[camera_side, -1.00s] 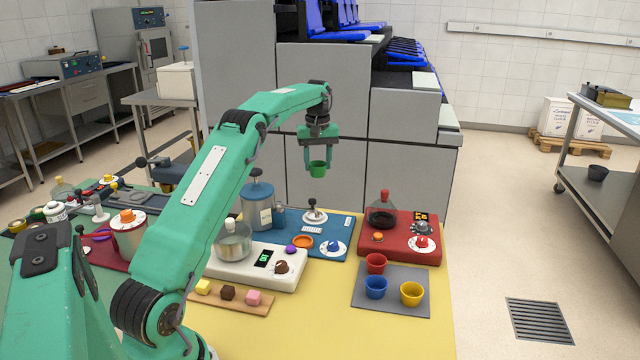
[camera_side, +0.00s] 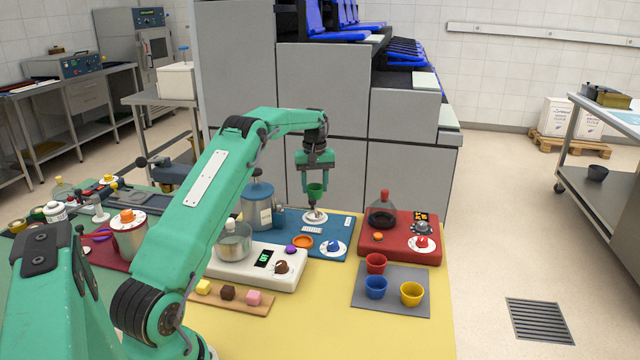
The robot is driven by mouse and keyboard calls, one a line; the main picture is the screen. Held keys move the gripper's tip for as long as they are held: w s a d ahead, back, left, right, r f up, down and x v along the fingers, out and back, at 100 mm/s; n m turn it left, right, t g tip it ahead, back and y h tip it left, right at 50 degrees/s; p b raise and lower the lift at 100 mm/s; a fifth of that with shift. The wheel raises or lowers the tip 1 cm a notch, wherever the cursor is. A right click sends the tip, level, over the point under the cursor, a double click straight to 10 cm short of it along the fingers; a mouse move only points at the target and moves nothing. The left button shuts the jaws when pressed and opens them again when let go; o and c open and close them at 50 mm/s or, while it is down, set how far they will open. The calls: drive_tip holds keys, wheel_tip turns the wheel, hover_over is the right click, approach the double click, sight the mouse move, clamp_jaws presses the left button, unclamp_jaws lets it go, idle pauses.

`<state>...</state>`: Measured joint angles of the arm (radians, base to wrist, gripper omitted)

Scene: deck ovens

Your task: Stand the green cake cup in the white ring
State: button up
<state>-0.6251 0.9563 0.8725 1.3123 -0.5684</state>
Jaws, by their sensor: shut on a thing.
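The green cake cup (camera_side: 315,190) is upright between the fingers of my gripper (camera_side: 315,182). My gripper is shut on it and points down. The cup is just above a white round piece (camera_side: 315,218) with a small lever on the blue mat, as seen here; I cannot tell the height gap. Another white round piece (camera_side: 333,249) on the blue mat has a blue knob on it. I cannot tell for sure which white round piece is the white ring.
An orange ring (camera_side: 302,242) lies near the white scale (camera_side: 248,275). A blue-grey canister (camera_side: 257,205) stands left of the cup. A red board (camera_side: 390,250) is at right.

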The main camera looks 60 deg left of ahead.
drive_tip(key=shift+f, duration=0.1)
drive_tip(key=shift+f, duration=2.8)
drive_tip(key=shift+f, duration=0.6)
drive_tip(key=o, duration=0.7)
drive_tip(key=shift+r, duration=0.15)
drive_tip(key=shift+r, duration=5.35)
